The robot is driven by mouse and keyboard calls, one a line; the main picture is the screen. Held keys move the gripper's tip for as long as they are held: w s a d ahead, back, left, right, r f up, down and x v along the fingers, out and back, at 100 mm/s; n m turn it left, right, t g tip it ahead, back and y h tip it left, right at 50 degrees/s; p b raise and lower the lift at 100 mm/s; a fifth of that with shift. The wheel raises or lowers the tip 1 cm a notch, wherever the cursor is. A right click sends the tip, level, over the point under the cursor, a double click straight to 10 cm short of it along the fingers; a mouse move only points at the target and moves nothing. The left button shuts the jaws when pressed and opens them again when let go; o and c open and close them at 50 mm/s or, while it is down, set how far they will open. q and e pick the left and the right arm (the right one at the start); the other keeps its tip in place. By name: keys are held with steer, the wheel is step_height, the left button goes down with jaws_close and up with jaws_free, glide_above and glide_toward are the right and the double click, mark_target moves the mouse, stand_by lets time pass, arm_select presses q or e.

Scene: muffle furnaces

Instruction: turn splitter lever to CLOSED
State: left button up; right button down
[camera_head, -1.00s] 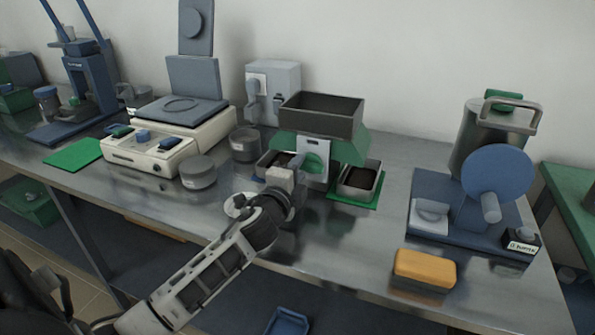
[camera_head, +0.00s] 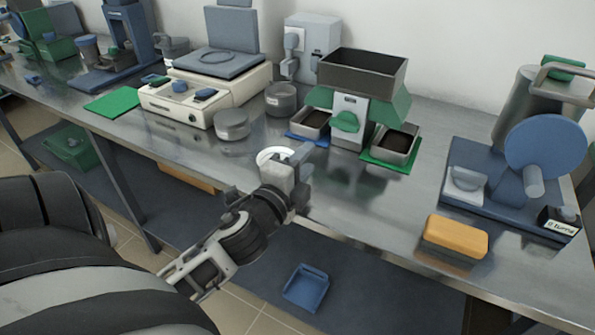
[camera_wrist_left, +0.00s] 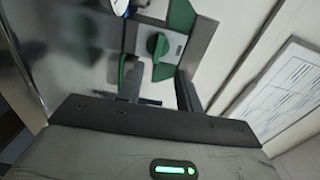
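The splitter is a green body (camera_head: 393,104) with a dark open hopper (camera_head: 362,72) on top and a pale front panel. Its green lever (camera_head: 345,122) sits on that panel and lies roughly level in the head view. The lever (camera_wrist_left: 157,45) also shows in the left wrist view, beyond my fingers. The panel's lettering is too small to read. My left gripper (camera_head: 304,157) stands in front of the splitter, to the lower left of the lever and apart from it. Its two fingers (camera_wrist_left: 160,90) are spread with nothing between them. My right gripper is not seen.
Dark-filled trays stand at the splitter's foot, on a blue mat (camera_head: 296,136) and a green mat (camera_head: 376,161). A yellow sponge-like block (camera_head: 455,237) and a blue-wheeled machine (camera_head: 545,150) stand to the right.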

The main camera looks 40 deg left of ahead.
arm_select(q)
steer(key=shift+s+d+f, duration=0.1)
steer(key=shift+s+d, duration=0.05)
steer(key=shift+s, duration=0.55)
steer(key=shift+s+d, duration=0.15)
steer(key=shift+s, duration=0.4)
